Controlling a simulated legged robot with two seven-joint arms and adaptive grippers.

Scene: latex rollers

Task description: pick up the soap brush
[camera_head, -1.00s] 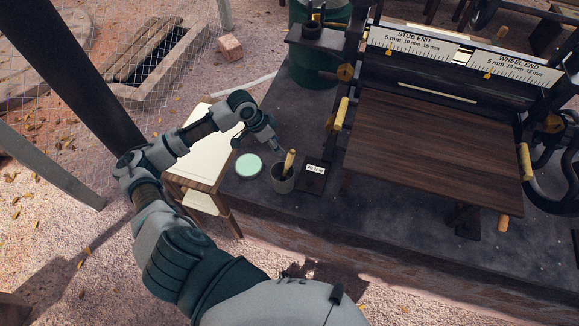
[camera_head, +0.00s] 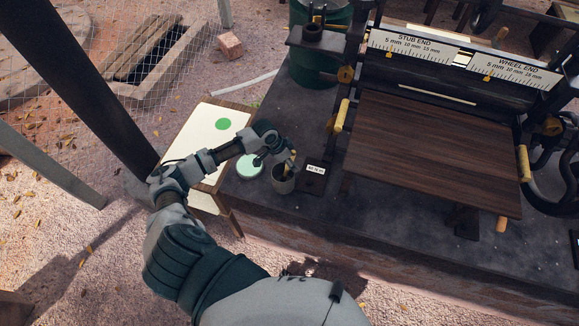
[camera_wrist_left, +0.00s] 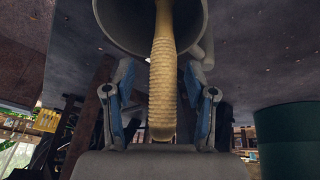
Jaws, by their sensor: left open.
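The soap brush (camera_head: 291,164) stands in a small dark cup (camera_head: 283,182) on the dark bench top, its pale handle sticking up. In the left wrist view the ribbed, tan brush handle (camera_wrist_left: 163,85) runs between my two open fingers, toward the palm. The cup's round mouth (camera_wrist_left: 125,22) is at the top of that view, and the brush's lower end is hidden inside it. My left gripper (camera_head: 281,157) is open at the handle, just above the cup. I cannot tell whether a finger touches the handle. My right gripper is not in view.
A round mint-green tin (camera_head: 249,166) sits left of the cup. A small labelled block (camera_head: 315,170) is close on its right. The roller machine with its brown wooden board (camera_head: 430,150) fills the right. A cream side table (camera_head: 205,130) with a green dot stands left.

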